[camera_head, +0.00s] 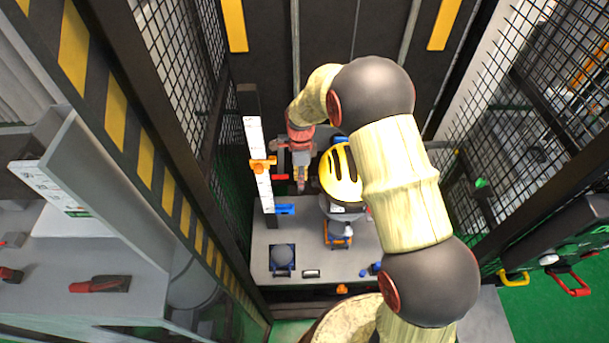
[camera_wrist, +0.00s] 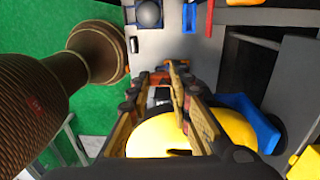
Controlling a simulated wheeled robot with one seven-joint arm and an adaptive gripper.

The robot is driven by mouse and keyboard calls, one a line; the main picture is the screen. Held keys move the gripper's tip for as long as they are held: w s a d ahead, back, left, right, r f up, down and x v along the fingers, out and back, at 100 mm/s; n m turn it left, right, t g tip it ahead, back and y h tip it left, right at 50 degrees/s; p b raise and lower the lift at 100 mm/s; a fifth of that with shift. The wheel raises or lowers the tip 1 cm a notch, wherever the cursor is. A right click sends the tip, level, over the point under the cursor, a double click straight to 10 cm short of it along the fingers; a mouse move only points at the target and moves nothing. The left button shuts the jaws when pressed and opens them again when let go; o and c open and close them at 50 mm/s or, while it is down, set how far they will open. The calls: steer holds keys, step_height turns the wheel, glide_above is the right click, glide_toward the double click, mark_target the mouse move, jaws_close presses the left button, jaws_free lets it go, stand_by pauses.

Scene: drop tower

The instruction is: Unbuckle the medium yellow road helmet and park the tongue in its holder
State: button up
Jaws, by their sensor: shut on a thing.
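The yellow helmet (camera_head: 339,172) with dark vent slots stands on a grey stand in the middle of the bench, partly hidden by my arm. In the wrist view the yellow shell (camera_wrist: 160,136) lies under and around my fingers. My gripper (camera_head: 300,183) points down at the helmet's left side. In the wrist view its fingers (camera_wrist: 164,86) are closed on a small grey and dark part at the helmet's edge; I cannot tell whether it is the buckle or the tongue. The straps are mostly hidden. I cannot identify the tongue holder.
A white scale post (camera_head: 259,150) with orange and blue (camera_head: 285,209) clamps stands left of my gripper. An orange bracket (camera_head: 338,241) sits below the helmet, and a grey ball (camera_head: 282,256) at the bench's front left. Mesh walls (camera_head: 540,90) close in both sides.

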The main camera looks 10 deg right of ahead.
steer(key=shift+s+f+b, duration=1.6)
steer(key=shift+s+f, duration=0.4)
steer(key=shift+f, duration=1.35)
steer(key=s+d+p, duration=0.1)
steer(key=s, duration=0.6)
steer(key=shift+d+r+p, duration=0.2)
steer(key=shift+r+p, duration=0.15)
steer(key=shift+s+d+r+p, duration=0.4)
steer(key=shift+s+d, duration=1.35)
steer(key=shift+d, duration=2.7)
steer(key=shift+s+d+r+p, duration=0.4)
steer(key=shift+s+d, duration=1.3)
steer(key=shift+d, duration=2.75)
steer(key=w+d+r, duration=0.1)
steer(key=d, duration=0.5)
steer(key=w+d+r, duration=0.1)
steer(key=d, duration=0.5)
steer(key=shift+w+r+p, duration=0.25)
steer(key=shift+w+p, duration=0.1)
steer(key=shift+w, duration=0.05)
